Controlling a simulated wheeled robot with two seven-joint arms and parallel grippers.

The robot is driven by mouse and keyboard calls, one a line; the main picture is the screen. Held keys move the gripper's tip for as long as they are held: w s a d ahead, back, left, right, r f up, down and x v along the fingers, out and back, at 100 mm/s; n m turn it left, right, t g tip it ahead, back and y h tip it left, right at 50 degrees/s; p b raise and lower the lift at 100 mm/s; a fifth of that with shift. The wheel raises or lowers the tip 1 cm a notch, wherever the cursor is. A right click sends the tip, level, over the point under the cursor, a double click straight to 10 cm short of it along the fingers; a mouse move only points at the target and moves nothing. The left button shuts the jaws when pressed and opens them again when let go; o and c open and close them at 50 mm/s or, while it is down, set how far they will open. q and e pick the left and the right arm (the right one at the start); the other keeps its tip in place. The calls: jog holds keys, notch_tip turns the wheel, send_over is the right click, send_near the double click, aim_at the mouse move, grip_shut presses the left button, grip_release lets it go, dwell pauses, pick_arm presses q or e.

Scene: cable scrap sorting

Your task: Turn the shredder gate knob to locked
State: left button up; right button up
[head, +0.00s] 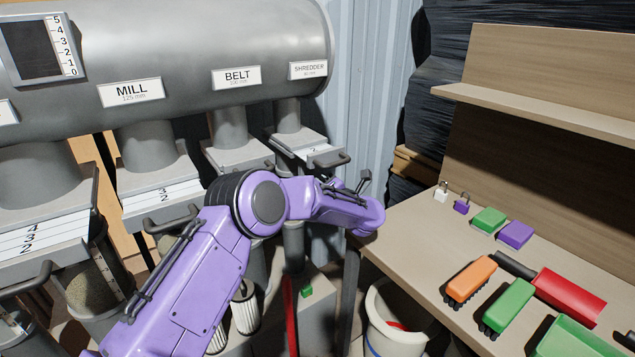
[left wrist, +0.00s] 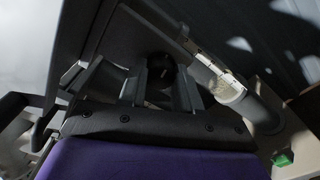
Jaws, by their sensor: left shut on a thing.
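The shredder pipe with its label (head: 308,70) is at the right end of the grey duct, and its gate (head: 300,142) with a dark handle sits below. In the left wrist view, a dark round knob (left wrist: 160,72) lies between the fingers of my left gripper (left wrist: 160,88), which is shut on it. The knob's markings are too dark to read. In the head view my purple left arm covers the knob and the fingers. My right gripper is in neither view.
The belt gate (head: 238,155) and mill gate (head: 160,195) stand to the left.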

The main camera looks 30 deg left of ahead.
pick_arm(q)
jog(key=shift+m, duration=1)
jog(key=o, duration=1.1)
jog(key=shift+c, duration=0.2)
jog(key=b+v, duration=0.1)
jog(key=v, duration=0.9)
jog(key=shift+d+b, duration=0.3)
jog(key=shift+s+a+f, duration=0.1)
jog(key=shift+f, duration=0.05)
